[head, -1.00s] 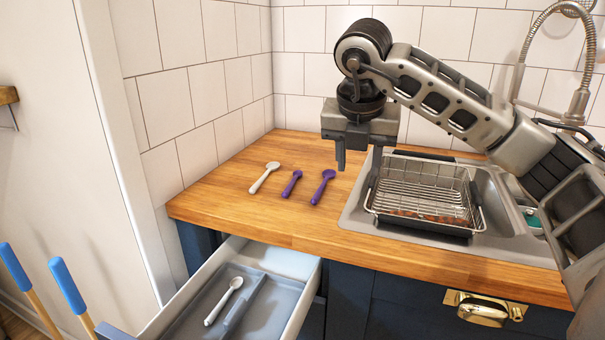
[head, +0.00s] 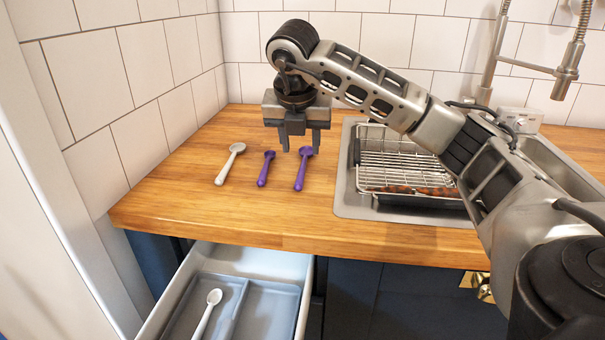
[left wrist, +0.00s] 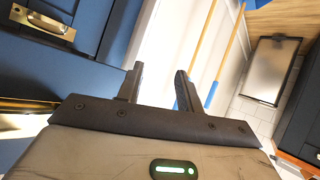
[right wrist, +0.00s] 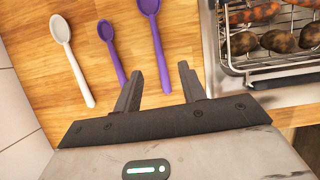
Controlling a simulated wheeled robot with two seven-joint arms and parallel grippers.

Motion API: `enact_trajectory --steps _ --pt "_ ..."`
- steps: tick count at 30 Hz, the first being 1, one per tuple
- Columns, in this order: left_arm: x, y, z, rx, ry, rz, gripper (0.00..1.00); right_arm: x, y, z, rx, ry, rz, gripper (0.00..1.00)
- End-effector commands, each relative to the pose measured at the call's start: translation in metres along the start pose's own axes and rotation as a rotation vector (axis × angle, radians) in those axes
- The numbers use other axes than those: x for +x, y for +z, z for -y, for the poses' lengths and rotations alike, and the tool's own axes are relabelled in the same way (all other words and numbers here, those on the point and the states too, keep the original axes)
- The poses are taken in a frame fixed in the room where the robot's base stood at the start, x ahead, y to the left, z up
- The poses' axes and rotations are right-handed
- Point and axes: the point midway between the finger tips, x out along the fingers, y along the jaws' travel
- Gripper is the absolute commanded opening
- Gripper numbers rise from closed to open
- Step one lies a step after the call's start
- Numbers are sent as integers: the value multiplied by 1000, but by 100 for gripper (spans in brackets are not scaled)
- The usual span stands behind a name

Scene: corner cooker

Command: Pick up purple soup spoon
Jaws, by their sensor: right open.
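Two purple spoons lie on the wooden counter: a larger one (head: 301,175) on the right and a smaller one (head: 264,170) on the left. Both show in the right wrist view, the larger (right wrist: 158,45) and the smaller (right wrist: 115,55). My right gripper (head: 300,142) is open and empty, above the counter by the larger spoon's bowl. In the right wrist view, the larger spoon's handle appears between the fingers (right wrist: 160,72); the height gap is hard to judge. My left gripper (left wrist: 160,70) is open and empty in the left wrist view, outside the head view.
A white spoon (head: 228,165) lies left of the purple ones. A wire rack (head: 400,160) with brownish food stands in the sink, right of the spoons. Below the counter, an open drawer (head: 308,278) holds a grey tray (head: 270,305) with another white spoon (head: 207,312).

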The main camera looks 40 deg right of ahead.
Motion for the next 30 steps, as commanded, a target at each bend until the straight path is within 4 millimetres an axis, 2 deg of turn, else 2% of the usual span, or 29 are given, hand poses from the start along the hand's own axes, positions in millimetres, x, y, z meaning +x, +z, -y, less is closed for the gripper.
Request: enact_trajectory --steps 7,16,30 --pt "0 -2 0 1 -1 -3 36 18 1 1 0 -1 -1 41" --pt "0 -3 0 1 -1 -5 36 58 2 1 0 -1 0 41" --pt "1 -2 0 1 -2 -4 36 63 1 1 -1 1 0 41"
